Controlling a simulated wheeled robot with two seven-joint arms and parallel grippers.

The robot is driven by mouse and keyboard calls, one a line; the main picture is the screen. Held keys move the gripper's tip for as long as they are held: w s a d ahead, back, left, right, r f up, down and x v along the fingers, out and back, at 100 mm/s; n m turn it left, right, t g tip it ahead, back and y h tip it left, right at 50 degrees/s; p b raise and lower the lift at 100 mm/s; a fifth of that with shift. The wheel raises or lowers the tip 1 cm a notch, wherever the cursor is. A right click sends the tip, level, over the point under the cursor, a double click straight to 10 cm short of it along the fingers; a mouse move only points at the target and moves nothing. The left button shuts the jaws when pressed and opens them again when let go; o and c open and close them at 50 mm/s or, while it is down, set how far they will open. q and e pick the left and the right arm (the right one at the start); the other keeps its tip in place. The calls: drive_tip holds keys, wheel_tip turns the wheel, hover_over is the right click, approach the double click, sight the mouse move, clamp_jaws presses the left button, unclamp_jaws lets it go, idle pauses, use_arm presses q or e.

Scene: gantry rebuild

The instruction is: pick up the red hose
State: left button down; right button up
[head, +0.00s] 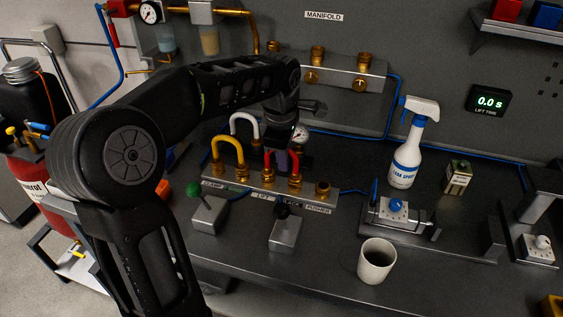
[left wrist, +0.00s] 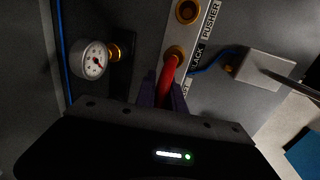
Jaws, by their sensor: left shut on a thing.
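The red hose (head: 296,160) is a short loop at the manifold strip on the bench, its ends at brass fittings. My left gripper (head: 282,160) comes down over it from above and hides the top of the loop. In the left wrist view the red hose (left wrist: 168,74) runs from a brass fitting in between the purple fingers of my left gripper (left wrist: 165,92), which are shut on it. I cannot tell whether the hose's ends are still seated. My right gripper is not in view.
A yellow hose (head: 228,146) and a white hose (head: 244,122) loop beside the red one. Two lever boxes (head: 286,232) stand in front. A white cup (head: 376,262), a spray bottle (head: 406,160) and a small tin (head: 457,178) stand to the right. A gauge (left wrist: 93,60) is close by.

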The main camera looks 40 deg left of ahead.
use_arm(q)
drive_tip(key=shift+r, duration=0.1)
idle(0.4)
wheel_tip(320, 180, up, 10)
drive_tip(key=shift+f, duration=0.1)
